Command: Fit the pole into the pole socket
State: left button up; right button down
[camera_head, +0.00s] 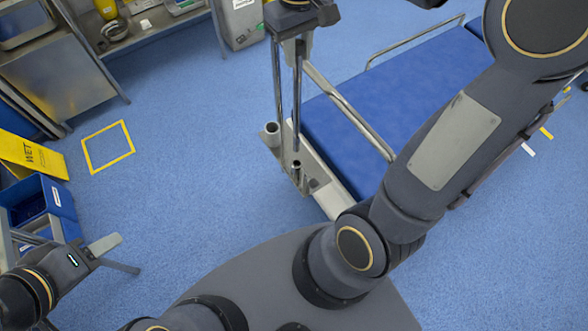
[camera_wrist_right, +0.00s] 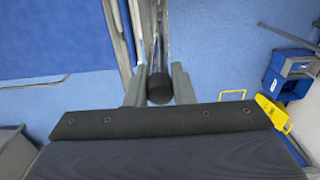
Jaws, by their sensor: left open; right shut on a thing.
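My right gripper (camera_head: 298,52) is shut on a slim metal pole (camera_head: 297,95) near its top. The pole hangs roughly upright at the end of the bed. In the right wrist view, the pole's dark round end (camera_wrist_right: 160,88) sits between the fingers and its shaft runs away from the camera. The pole's lower end is close above a tubular socket (camera_head: 296,167) on the bed's corner; I cannot tell whether they touch. My left gripper (camera_head: 113,256) is open and empty at the lower left, far from the pole.
A second thin upright rod (camera_head: 277,85) stands left of the pole. The blue bed (camera_head: 400,105) has a metal side rail (camera_head: 345,108). Blue bins (camera_head: 45,205), a yellow wet-floor sign (camera_head: 32,155) and a metal cabinet (camera_head: 55,75) are at left. The floor between is open.

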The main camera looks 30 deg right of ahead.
aim_at(298, 69)
notch_tip(298, 69, down, 5)
jog(key=b, duration=0.2)
jog(key=shift+s+r+b, duration=0.1)
jog(key=shift+r+b, duration=0.1)
jog(key=shift+b, duration=0.15)
notch_tip(298, 69, down, 10)
jog(key=shift+s+f, duration=0.1)
jog(key=shift+f, duration=0.05)
jog(key=shift+f, duration=0.15)
jog(key=c, duration=1.2)
grip_release()
jog(key=shift+c, duration=0.2)
